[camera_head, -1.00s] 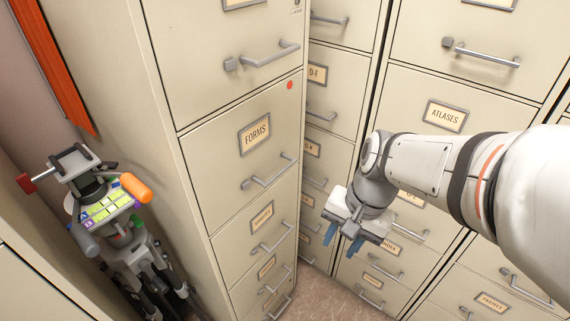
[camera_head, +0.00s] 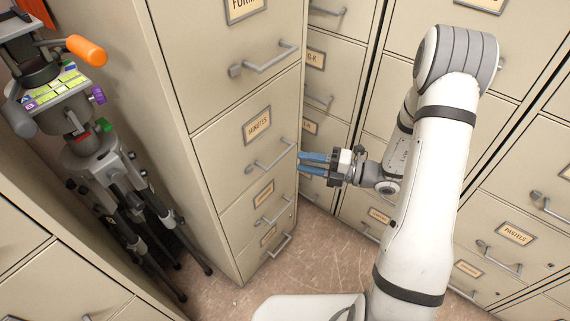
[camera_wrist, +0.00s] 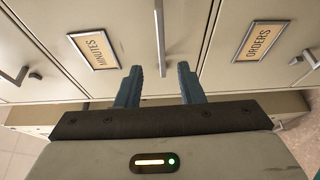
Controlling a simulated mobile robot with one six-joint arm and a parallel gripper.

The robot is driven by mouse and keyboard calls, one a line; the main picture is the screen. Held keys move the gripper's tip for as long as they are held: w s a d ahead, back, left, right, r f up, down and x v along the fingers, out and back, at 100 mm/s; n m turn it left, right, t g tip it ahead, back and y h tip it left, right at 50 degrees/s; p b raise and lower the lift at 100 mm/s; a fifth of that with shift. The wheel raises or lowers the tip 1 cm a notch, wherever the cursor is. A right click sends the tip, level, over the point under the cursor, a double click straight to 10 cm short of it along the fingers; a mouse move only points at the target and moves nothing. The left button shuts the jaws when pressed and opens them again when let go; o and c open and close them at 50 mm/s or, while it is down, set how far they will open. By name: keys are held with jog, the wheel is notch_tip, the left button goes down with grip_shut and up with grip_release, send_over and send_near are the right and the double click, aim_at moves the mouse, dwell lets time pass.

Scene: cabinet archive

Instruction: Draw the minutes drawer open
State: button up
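The minutes drawer (camera_head: 235,135) is shut, in the cabinet left of centre in the head view. Its label reads MINUTES, and its grey bar handle (camera_head: 270,157) is below the label. My gripper (camera_head: 302,163) is open and empty, its blue fingers pointing left close to the handle's right end. In the wrist view, the minutes label (camera_wrist: 95,50) is at upper left. The handle (camera_wrist: 160,38) runs down between the two fingers of my gripper (camera_wrist: 159,84), with gaps on both sides. I cannot tell how deep the fingers reach around it.
The orders drawer label (camera_wrist: 263,41) shows on the adjoining drawer, which lies below the minutes drawer. Another cabinet (camera_head: 375,150) stands close behind my gripper. A tripod with an orange-handled head (camera_head: 85,130) stands at the left. Bare floor (camera_head: 250,290) lies in front.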

aim_at(280, 155)
jog(key=shift+m, duration=0.3)
jog(key=b+x, duration=0.1)
jog(key=x, duration=0.6)
jog(key=shift+w+a+f+b, duration=0.15)
jog(key=shift+w+a+b, duration=0.1)
jog(key=shift+a+b, duration=0.1)
jog(key=shift+c, duration=0.5)
grip_shut()
